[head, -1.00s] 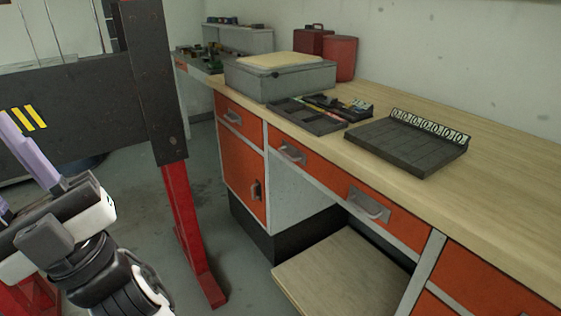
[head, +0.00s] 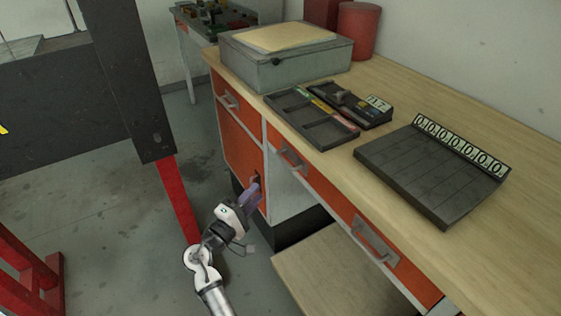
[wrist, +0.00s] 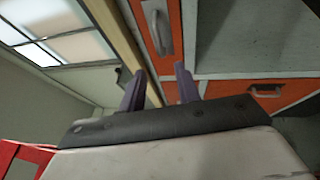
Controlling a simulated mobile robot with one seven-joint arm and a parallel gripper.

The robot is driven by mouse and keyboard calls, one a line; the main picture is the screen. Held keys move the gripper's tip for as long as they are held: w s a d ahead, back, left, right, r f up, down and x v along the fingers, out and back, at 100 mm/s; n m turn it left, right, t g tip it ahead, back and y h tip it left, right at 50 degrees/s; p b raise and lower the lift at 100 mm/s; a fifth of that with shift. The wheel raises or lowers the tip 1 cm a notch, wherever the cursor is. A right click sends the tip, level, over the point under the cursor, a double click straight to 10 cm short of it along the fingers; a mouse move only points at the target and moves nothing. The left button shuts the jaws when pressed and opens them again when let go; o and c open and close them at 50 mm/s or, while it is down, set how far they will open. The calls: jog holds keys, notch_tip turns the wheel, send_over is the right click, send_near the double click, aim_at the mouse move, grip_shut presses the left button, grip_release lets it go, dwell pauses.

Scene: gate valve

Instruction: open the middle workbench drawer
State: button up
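The middle drawer (head: 330,194) is the wide orange front under the worktop, with a left handle (head: 292,160) and a right handle (head: 376,242). It looks closed. My gripper (head: 252,192) is low and left of this drawer, in front of the orange cupboard door and overlapping its handle; I cannot tell whether it touches. In the wrist view my gripper (wrist: 160,72) has its two purple fingers apart with nothing between them. Beyond them are an orange front with a grey handle (wrist: 158,27) and another orange front with a handle (wrist: 266,91).
A small orange drawer (head: 240,120) is above the cupboard door. On the worktop (head: 480,245) are a grey box (head: 285,70), black trays (head: 310,120) and a slotted board (head: 425,175). A red and dark post (head: 175,200) stands left. A low wooden board (head: 335,280) lies beneath the drawer.

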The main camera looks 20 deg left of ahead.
jog(key=p+x, duration=0.3)
jog(key=x, duration=1)
jog(key=shift+w, duration=0.1)
grip_shut()
